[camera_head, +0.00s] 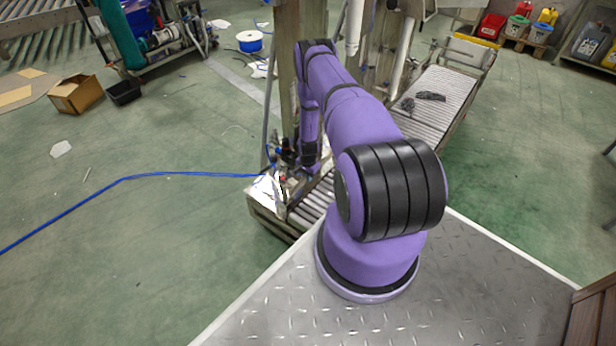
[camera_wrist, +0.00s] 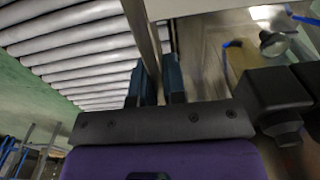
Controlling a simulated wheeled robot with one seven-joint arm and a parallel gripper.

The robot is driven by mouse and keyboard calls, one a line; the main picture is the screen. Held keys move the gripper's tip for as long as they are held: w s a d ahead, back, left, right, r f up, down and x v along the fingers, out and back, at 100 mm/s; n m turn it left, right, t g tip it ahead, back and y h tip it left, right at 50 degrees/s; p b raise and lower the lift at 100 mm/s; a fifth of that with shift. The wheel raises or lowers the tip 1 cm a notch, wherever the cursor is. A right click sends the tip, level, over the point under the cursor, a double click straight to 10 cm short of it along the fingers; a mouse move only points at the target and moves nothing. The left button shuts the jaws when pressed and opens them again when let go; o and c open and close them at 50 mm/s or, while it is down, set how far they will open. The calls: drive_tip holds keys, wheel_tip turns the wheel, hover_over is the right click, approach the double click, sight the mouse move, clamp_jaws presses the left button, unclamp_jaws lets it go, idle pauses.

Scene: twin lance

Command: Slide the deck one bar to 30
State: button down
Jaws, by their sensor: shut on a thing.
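In the wrist view, my gripper (camera_wrist: 160,82) has its two dark blue fingers around a long grey metal bar (camera_wrist: 143,30). The bar runs from the top edge down between the fingers, beside a row of conveyor rollers (camera_wrist: 75,45). No scale or number 30 can be read, and I cannot tell from a label whether this is the deck one bar. In the head view, my purple arm reaches to the machine frame above the roller conveyor (camera_head: 312,208). The gripper and the bar cannot be made out clearly there.
A metal post (camera_head: 287,75) stands close to my forearm. The conveyor's far part (camera_head: 440,112) carries small dark items (camera_head: 430,96). A blue hose (camera_head: 120,180) lies across the floor. A cardboard box (camera_head: 76,94) sits at the far left. The green floor at left is mostly clear.

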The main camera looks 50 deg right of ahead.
drive_tip(key=shift+s, duration=0.8)
drive_tip(key=c, duration=1)
unclamp_jaws()
wheel_tip(320, 180, up, 7)
